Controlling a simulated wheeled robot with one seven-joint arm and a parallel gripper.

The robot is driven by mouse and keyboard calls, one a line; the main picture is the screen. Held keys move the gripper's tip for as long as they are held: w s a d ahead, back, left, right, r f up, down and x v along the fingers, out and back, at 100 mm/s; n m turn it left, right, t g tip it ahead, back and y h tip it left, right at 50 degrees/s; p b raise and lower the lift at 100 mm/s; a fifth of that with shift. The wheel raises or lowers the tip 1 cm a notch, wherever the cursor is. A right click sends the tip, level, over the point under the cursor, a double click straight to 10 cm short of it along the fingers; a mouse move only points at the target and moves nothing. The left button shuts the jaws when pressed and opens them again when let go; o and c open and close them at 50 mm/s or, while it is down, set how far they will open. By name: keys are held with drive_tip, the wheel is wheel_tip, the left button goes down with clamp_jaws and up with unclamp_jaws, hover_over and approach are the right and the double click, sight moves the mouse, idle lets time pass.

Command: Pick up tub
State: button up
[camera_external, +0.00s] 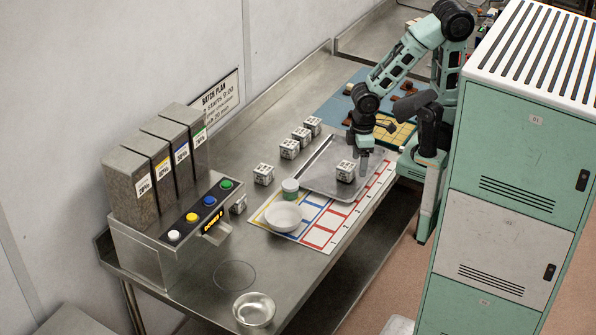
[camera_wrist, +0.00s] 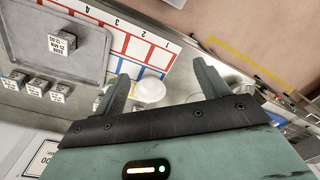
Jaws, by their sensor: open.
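A small tub (camera_external: 290,188) with a white rim and green side or lid stands on the steel bench, just behind a white bowl (camera_external: 283,216). My gripper (camera_external: 360,160) is above the right part of the grey tray (camera_external: 322,178), to the right of the tub and apart from it. In the wrist view my gripper (camera_wrist: 163,82) has its two fingers spread wide with nothing held between them. The white bowl (camera_wrist: 150,92) shows beyond the gap between the fingers. The tub is not clear in the wrist view; the left finger may hide it.
A printed cube (camera_external: 345,171) sits on the tray near my gripper. Several more cubes (camera_external: 289,149) stand along the back. A dispenser (camera_external: 170,190) with coloured buttons is at left, a metal bowl (camera_external: 254,309) at front. A tall locker (camera_external: 515,170) stands right. Bare bench lies front-centre.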

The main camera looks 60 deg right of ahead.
drive_tip(key=shift+o, duration=0.5)
wheel_tip(320, 180, down, 8)
drive_tip(key=b, duration=0.6)
drive_tip(key=shift+r+b, duration=0.15)
drive_tip(key=shift+b, duration=0.15)
drive_tip(key=shift+r, duration=0.2)
